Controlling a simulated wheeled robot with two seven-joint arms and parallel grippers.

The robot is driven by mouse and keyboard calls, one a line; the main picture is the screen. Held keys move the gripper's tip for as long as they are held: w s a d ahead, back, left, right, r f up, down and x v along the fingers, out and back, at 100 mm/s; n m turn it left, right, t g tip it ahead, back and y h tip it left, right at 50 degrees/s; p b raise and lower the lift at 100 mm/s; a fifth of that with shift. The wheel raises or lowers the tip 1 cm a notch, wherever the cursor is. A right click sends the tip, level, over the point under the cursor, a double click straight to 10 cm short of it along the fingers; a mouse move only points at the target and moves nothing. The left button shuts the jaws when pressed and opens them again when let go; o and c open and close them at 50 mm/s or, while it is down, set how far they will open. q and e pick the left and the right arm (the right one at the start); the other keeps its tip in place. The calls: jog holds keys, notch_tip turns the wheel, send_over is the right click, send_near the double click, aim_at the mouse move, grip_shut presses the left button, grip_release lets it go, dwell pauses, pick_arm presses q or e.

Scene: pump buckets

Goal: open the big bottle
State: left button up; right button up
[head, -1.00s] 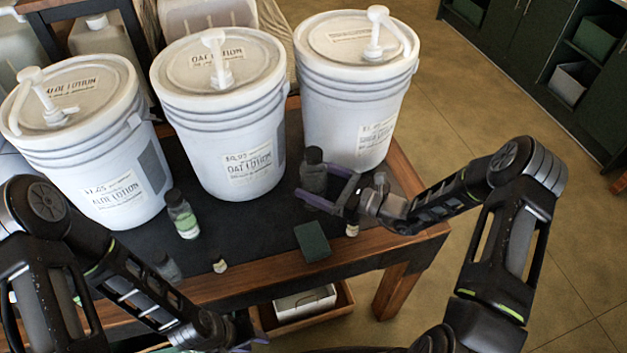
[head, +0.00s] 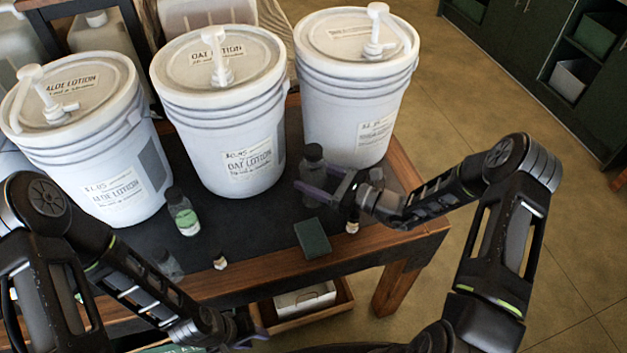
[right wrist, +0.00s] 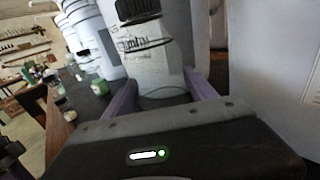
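The big bottle (head: 312,172) is clear with a black cap and stands upright on the table, in front of the right bucket. Its cap is on. In the right wrist view the bottle (right wrist: 145,62) stands between the two purple fingers, with its black cap above them. My right gripper (head: 325,186) is open, its fingers reaching around the bottle's sides from the right. I cannot tell whether they touch it. My left gripper (head: 250,338) is low at the table's front edge, near the bottom of the head view, and mostly hidden by its own arm.
Three white pump buckets stand behind: aloe (head: 95,150), oat (head: 225,130) and one at right (head: 355,100). A green-labelled bottle (head: 183,213), a clear jar (head: 168,265), a tiny bottle (head: 220,262) and a dark green sponge (head: 312,238) are on the table (head: 262,225).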

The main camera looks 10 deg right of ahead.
aim_at(314, 149)
jog(key=c, duration=0.9)
jog(key=shift+r, duration=0.15)
notch_tip(314, 149, up, 10)
jog(key=shift+f+b, duration=0.1)
jog(key=shift+b, duration=0.45)
jog(key=o, duration=0.7)
grip_shut()
jog(key=shift+d, duration=0.1)
